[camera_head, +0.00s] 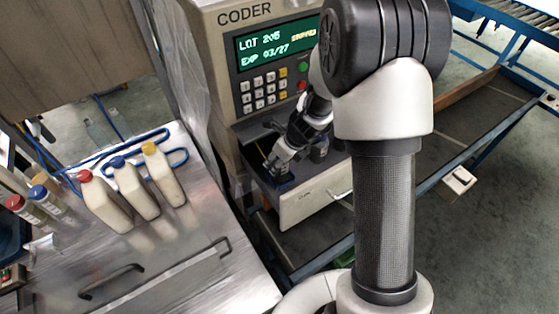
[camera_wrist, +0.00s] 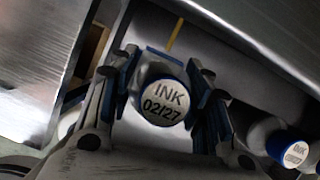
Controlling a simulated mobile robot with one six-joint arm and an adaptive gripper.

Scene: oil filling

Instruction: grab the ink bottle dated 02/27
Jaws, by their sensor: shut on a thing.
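The ink bottle dated 02/27 (camera_wrist: 163,104) shows its round white cap label, reading INK 02/27, in the middle of the wrist view. My gripper (camera_wrist: 165,90) has one finger on each side of this bottle and is shut on it. In the head view my gripper (camera_head: 277,165) reaches down into the open drawer (camera_head: 318,206) of the coder. The bottle's lower body is hidden below its cap. A second ink bottle (camera_wrist: 292,152) with a blue-rimmed label lies to the right, apart from my fingers; its date is too blurred to read.
The coder (camera_head: 232,75) stands behind the drawer, its display reading LOT 205 and EXP 03/27. A metal table (camera_head: 190,255) at the left holds several cream jugs with red, blue and yellow caps (camera_head: 150,148). A blue-framed conveyor (camera_head: 520,30) is at the upper right.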

